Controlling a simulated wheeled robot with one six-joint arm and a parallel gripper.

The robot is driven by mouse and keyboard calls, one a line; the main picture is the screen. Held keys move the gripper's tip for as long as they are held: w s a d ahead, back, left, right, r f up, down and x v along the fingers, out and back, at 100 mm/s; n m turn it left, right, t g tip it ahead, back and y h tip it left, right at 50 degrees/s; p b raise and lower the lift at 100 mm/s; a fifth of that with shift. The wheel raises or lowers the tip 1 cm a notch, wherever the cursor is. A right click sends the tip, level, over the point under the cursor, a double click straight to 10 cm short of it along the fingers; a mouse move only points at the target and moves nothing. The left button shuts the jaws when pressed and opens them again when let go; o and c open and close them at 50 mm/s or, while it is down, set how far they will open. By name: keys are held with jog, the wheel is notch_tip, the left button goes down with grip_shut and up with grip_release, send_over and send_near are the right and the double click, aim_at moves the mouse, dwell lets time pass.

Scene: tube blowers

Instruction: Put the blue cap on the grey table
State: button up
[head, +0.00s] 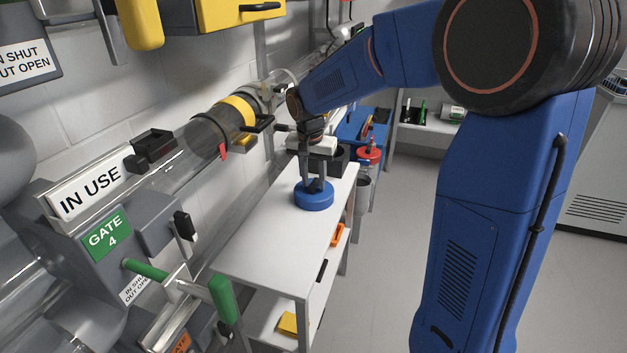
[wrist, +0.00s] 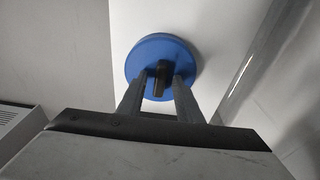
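The blue cap (head: 313,198) is a round disc with a dark upright grip on top. It appears to rest on the far part of the pale grey table (head: 277,240). My gripper (head: 315,181) points down over it. In the wrist view the cap (wrist: 165,52) lies beyond my fingertips (wrist: 160,82), which stand on either side of its dark grip (wrist: 160,76). A gap shows between the grip and at least the left finger, so my gripper looks open. Whether the fingertips touch the cap's top is unclear.
A clear tube line with a yellow band (head: 237,109) runs along the wall left of the table. A green gate handle (head: 222,299) stands by the table's near left corner. A dark box (head: 340,158) is behind the cap. The near tabletop is clear.

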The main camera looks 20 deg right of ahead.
aim_at(312, 185)
notch_tip(312, 185, up, 11)
jog(key=s, duration=0.1)
jog(key=s+d+r+n, duration=0.2)
jog(key=s, duration=0.7)
jog(key=s+d+f+n+t, duration=0.1)
jog(key=s+f, duration=0.1)
jog(key=s, duration=0.6)
jog(key=s+d+f+n+t, duration=0.1)
jog(key=s+f+n, duration=0.1)
jog(key=s, duration=0.5)
jog(key=s+d+f+n+t+y, duration=0.1)
jog(key=s+f, duration=0.3)
jog(key=s, duration=0.4)
jog(key=shift+s+d+f+n, duration=0.3)
jog(key=shift+d+n, duration=0.15)
jog(key=shift+n, duration=0.15)
jog(key=shift+o, duration=0.3)
jog(key=shift+r, duration=0.1)
